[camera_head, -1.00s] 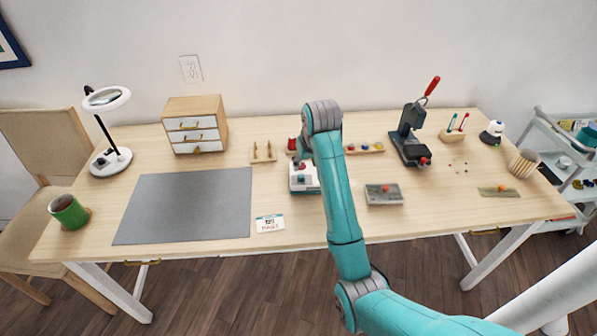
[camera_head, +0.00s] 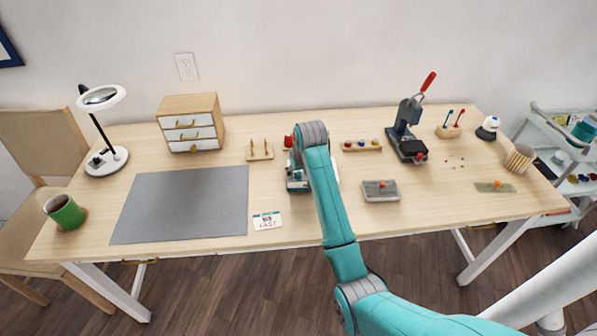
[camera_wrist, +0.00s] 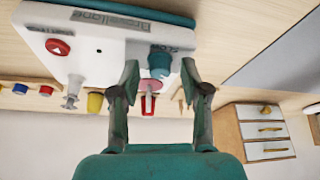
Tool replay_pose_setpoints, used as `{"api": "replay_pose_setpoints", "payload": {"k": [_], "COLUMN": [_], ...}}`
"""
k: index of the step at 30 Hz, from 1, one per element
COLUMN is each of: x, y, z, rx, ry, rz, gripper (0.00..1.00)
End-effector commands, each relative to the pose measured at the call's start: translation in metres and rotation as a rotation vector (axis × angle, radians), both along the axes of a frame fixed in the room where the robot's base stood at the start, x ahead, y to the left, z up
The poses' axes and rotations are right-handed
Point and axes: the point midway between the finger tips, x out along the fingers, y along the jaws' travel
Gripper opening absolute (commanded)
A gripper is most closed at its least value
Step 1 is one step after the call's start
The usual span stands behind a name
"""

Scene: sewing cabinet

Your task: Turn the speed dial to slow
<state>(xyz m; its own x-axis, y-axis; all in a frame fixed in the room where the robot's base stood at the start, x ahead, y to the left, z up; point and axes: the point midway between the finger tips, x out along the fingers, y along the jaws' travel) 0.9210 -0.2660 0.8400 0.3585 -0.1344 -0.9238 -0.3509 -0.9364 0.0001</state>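The small white and teal sewing machine (camera_head: 297,186) stands mid-table in the head view, partly covered by my arm. Its white face (camera_wrist: 103,46) fills the upper left of the wrist view, which looks upside down. A teal speed dial (camera_wrist: 160,63) sits there beside a small dark label that seems to read "SLOW". My gripper (camera_wrist: 160,68) is open, with one finger on each side of the dial in the picture. Gaps show between the fingers and the dial. I cannot tell whether they reach around it in depth.
A red button (camera_wrist: 58,47) is on the same face. A wooden drawer box (camera_head: 191,123), a peg stand (camera_head: 260,151) and a spool rack (camera_head: 361,145) stand behind. A grey block (camera_head: 381,191) is to the right. A grey mat (camera_head: 183,205) and a card (camera_head: 267,221) lie left.

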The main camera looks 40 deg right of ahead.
Motion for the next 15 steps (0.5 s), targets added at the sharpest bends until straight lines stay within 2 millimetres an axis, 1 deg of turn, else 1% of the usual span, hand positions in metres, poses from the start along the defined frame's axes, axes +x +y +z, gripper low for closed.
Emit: {"api": "replay_pose_setpoints", "payload": {"k": [1,4,5,15], "x": [-0.0001,-0.0001,0.0000,-0.0003], "y": [0.0000,0.0000,0.0000,-0.0005], "z": [0.0001,0.0001,0.0001,0.0000], "rx": [0.000,0.000,0.000,0.000], "ry": [0.000,0.000,0.000,0.000], "rz": [0.000,0.000,0.000,0.026], "gripper": [0.28,0.03,0.00,0.00]}}
